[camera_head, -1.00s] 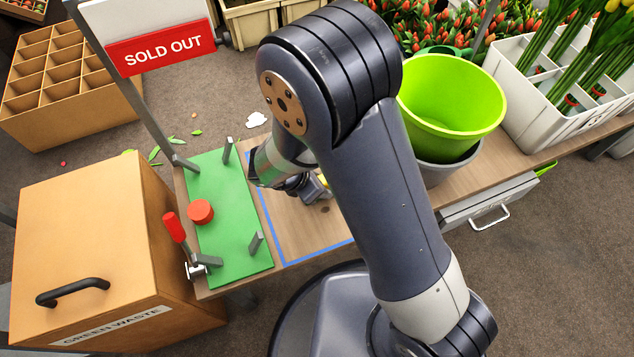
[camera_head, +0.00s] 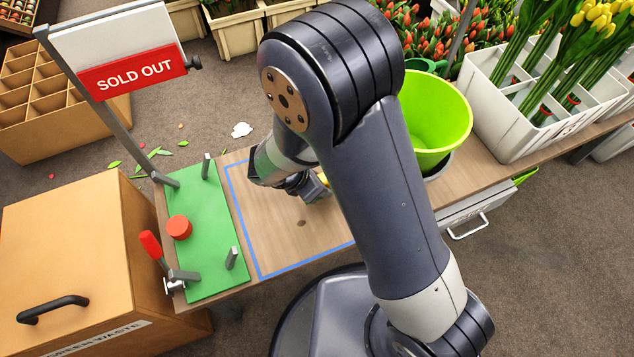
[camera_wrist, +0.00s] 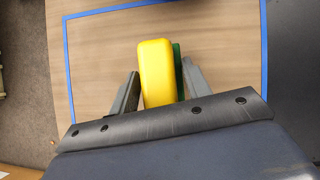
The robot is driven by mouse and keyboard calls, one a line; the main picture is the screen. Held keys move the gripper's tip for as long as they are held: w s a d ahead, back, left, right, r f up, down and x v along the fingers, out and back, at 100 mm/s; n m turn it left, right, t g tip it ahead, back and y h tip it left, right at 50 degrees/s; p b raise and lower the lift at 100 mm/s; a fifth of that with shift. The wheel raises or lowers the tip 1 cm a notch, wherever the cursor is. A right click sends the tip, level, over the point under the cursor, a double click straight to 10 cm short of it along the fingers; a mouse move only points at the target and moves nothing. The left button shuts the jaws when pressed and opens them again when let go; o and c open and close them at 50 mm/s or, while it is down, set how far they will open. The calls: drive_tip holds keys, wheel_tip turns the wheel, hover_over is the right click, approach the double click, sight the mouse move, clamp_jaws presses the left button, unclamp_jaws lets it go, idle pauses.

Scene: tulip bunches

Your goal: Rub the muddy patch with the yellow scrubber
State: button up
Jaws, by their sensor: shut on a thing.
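The yellow scrubber (camera_wrist: 156,72) is between my gripper's two fingers (camera_wrist: 160,76) in the wrist view, with a green layer on its right side. My gripper (camera_head: 308,187) is shut on it, low over the wooden bench inside the blue outline. In the head view only a sliver of the scrubber (camera_head: 323,179) shows. Whether it touches the wood I cannot tell. A small dark brown spot (camera_head: 302,223) is on the wood just in front of my gripper; I cannot tell whether it is the muddy patch or a knot. My arm hides part of the outlined area.
A green board (camera_head: 205,265) with short grey posts, a red knob (camera_head: 179,228) and a red-handled clamp (camera_head: 151,245) lies left of the blue outline (camera_head: 246,228). A lime bucket (camera_head: 440,115) stands right of my arm. A sold-out sign (camera_head: 130,75) rises at left.

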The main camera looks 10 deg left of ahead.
drive_tip(key=shift+r+p, duration=1.85)
drive_tip(key=shift+r, duration=0.6)
drive_tip(key=shift+f, duration=0.1)
